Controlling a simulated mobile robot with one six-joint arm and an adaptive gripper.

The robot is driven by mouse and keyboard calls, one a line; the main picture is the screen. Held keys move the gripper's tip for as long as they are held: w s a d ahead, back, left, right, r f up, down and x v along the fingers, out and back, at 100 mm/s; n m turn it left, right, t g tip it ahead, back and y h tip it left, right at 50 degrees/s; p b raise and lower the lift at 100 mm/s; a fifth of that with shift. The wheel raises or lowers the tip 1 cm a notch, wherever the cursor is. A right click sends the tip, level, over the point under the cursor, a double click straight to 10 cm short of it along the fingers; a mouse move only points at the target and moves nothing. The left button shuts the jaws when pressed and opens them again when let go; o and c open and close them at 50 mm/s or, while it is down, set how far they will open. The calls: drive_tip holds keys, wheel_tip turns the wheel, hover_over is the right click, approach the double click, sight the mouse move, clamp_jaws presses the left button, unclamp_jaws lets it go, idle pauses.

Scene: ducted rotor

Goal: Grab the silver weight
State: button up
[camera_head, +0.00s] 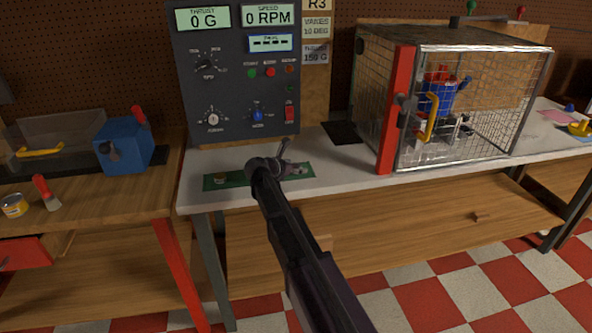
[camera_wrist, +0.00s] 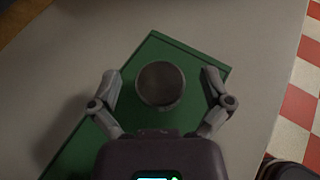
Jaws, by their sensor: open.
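A round grey weight (camera_wrist: 161,85), seen from above in the wrist view, stands on a green mat (camera_wrist: 178,43). I take it as the silver weight. My gripper (camera_wrist: 161,79) is open, with one finger on each side of it and a visible gap to both. In the head view the green mat (camera_head: 238,184) lies on the white bench, and my gripper (camera_head: 289,164) is over its right part, partly hiding what stands there. Another small, brownish piece (camera_head: 220,180) sits at the mat's left end.
The control panel (camera_head: 230,80) stands behind the mat. A mesh cage (camera_head: 480,100) with a red post (camera_head: 394,120) encloses a rotor rig at right. A wooden bench (camera_head: 90,215) with a blue box (camera_head: 124,147) is at left. The white bench front (camera_head: 345,187) is clear.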

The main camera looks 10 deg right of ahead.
sight(296, 165)
clamp_jaws()
idle(0.3)
drive_tip(key=shift+r, duration=0.2)
wheel_tip(296, 165, up, 2)
drive_tip(key=p, duration=0.2)
drive_tip(key=shift+r+p, duration=0.1)
drive_tip(key=shift+p, duration=0.2)
drive_tip(key=shift+r+p, duration=0.8)
drive_tip(key=shift+p, duration=0.05)
drive_tip(key=s, duration=1.6)
drive_tip(key=shift+a+r+p, duration=0.3)
drive_tip(key=shift+r+p, duration=0.1)
